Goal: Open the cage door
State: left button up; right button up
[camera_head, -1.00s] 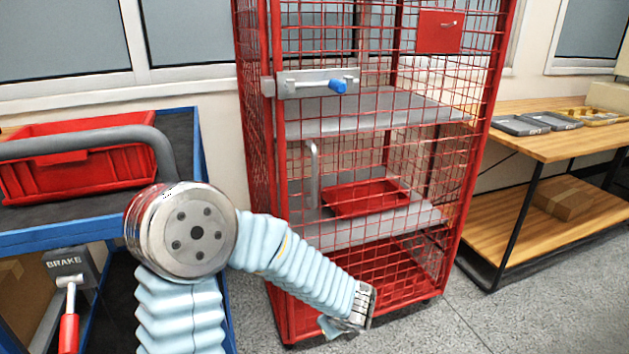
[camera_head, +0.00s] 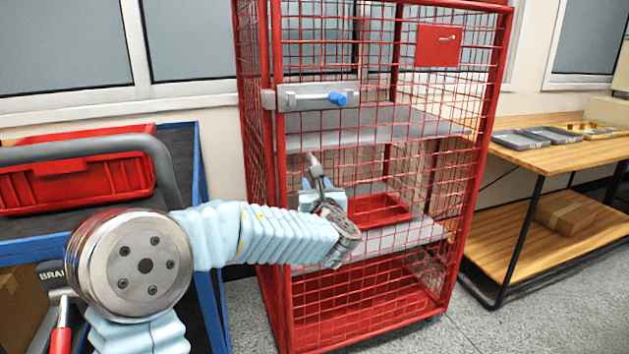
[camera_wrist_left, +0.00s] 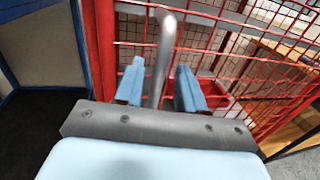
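The red wire-mesh cage door (camera_head: 375,70) stands in the middle of the head view and looks shut. A slide latch (camera_head: 305,97) with a blue knob (camera_head: 338,99) sits across its upper left edge. Below it is the vertical grey door handle (camera_head: 311,160), mostly hidden by my left gripper (camera_head: 315,182). In the left wrist view the handle (camera_wrist_left: 160,65) rises between the two blue fingers of my left gripper (camera_wrist_left: 158,88). The fingers are apart, with a gap visible on each side of the handle. My right gripper is not in view.
Inside the cage are grey shelves and a red tray (camera_head: 378,210). A blue cart (camera_head: 205,290) with a red bin (camera_head: 85,180) stands close at the left. A wooden table (camera_head: 545,150) stands at the right. Grey floor (camera_head: 480,330) is clear between cage and table.

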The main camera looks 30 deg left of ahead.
pick_arm(q)
jog(key=shift+x, duration=1.4)
grip_shut()
